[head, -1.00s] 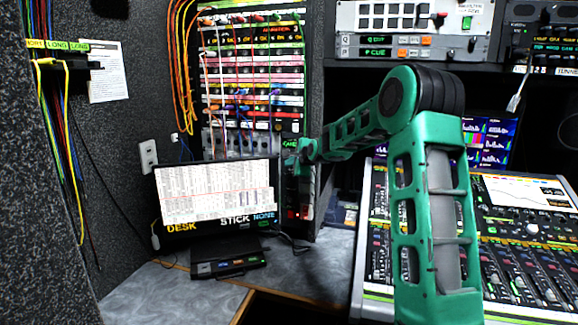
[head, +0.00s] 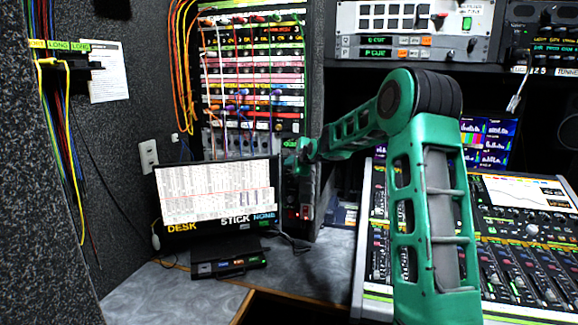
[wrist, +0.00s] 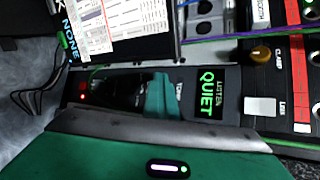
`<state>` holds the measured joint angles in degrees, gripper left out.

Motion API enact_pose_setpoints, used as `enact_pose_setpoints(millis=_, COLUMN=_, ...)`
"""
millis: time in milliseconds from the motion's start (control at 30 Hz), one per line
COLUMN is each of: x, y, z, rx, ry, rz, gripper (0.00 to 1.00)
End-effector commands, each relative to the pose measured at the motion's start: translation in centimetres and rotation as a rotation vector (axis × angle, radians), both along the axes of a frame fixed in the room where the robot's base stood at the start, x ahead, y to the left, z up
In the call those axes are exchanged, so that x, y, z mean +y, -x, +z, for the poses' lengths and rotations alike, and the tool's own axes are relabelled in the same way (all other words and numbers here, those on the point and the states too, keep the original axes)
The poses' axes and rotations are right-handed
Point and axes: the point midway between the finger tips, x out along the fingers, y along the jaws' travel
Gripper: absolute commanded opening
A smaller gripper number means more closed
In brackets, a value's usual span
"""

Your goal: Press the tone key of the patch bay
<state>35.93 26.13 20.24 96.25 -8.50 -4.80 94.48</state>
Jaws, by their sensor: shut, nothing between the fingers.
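The patch bay (head: 252,68) is a tall rack of coloured jack rows with hanging cords, left of centre in the head view. My gripper (head: 298,162) is at its lower right, beside the monitor's right edge. It is small and partly hidden there; it is shut and empty. In the wrist view, my green hand fills the bottom. Beyond it lies a dark glossy panel with a green "LISTEN QUIET" display (wrist: 207,92) and a red light. A pale square key (wrist: 260,106) is to the right of the display. I cannot tell which key is tone, or whether anything is touched.
The monitor (head: 218,192) stands on the grey desk, left of my gripper. A small black unit (head: 230,267) lies before it. The mixing desk (head: 525,235) is at right. Coloured cables (head: 62,140) hang on the left wall. An amber knob (wrist: 260,54) shows near the pale key.

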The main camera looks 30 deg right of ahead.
Motion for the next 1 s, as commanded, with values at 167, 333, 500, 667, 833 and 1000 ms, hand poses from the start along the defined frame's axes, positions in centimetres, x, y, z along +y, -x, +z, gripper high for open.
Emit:
enact_pose_setpoints(millis=167, x=-2.1, y=0.1, z=0.3, rx=-0.006, ry=0.012, rz=-0.032, gripper=0.00)
enact_pose_setpoints(millis=333, x=-2.1, y=0.1, z=0.3, rx=-0.006, ry=0.012, rz=-0.032, gripper=0.00)
enact_pose_setpoints(millis=500, x=-2.1, y=0.1, z=0.3, rx=-0.007, ry=0.012, rz=-0.032, gripper=0.00)
enact_pose_setpoints(millis=667, x=-2.1, y=0.2, z=0.3, rx=-0.007, ry=0.012, rz=-0.032, gripper=0.00)
enact_pose_setpoints(millis=833, x=-1.9, y=0.7, z=0.2, rx=-0.006, ry=0.013, rz=-0.032, gripper=0.00)
enact_pose_setpoints(millis=1000, x=-1.7, y=1.7, z=0.0, rx=-0.002, ry=0.011, rz=-0.031, gripper=0.00)
